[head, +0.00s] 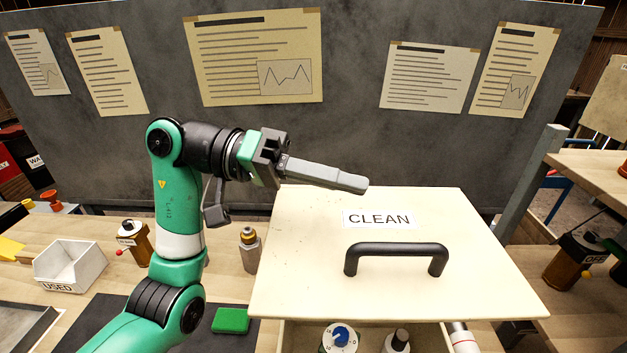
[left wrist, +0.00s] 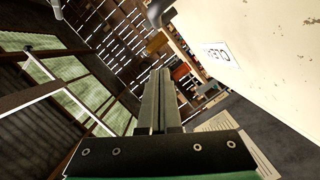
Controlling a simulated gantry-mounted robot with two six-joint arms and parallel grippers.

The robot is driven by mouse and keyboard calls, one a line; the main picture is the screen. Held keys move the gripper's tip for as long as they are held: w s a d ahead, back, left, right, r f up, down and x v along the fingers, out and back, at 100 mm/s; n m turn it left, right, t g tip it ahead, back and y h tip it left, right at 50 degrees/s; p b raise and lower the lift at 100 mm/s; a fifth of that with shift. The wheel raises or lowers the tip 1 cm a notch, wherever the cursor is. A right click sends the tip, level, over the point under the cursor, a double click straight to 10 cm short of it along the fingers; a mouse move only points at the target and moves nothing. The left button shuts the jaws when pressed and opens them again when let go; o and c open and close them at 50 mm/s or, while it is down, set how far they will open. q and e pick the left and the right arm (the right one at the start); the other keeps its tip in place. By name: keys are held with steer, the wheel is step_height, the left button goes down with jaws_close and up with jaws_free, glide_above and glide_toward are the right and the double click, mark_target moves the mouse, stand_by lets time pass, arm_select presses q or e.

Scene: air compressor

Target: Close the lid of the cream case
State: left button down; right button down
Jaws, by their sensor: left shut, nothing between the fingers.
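The cream lid (head: 300,270) has a CLEAN label (head: 378,218) and a black handle (head: 396,247). In the head view its face shows broadly, and its near edge stands above the case front, leaving a gap. Below that edge, part of the cream case (head: 290,338) shows, with a blue-knobbed item (head: 340,335) and a black-capped item (head: 398,340). My left gripper (head: 352,183) is shut and empty by the lid's far edge; I cannot tell whether it touches. In the left wrist view its closed fingers (left wrist: 156,95) point past the lid (left wrist: 265,55). My right gripper is out of view.
A grey board with papers (head: 255,60) stands behind the bench. A white USED bin (head: 70,265), a brown container (head: 135,243) and a small bottle (head: 249,250) stand left of the case. A green block (head: 230,320) lies on a dark mat (head: 110,308).

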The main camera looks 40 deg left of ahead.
mark_target(375, 225)
arm_select(q)
steer(key=x, duration=0.4)
steer(key=shift+s+d+f+b, duration=0.65)
steer(key=shift+s+f+b, duration=0.1)
steer(key=shift+s+f, duration=0.2)
steer(key=shift+s+d+f, duration=0.15)
steer(key=shift+s+d, duration=0.15)
steer(key=shift+s, duration=0.1)
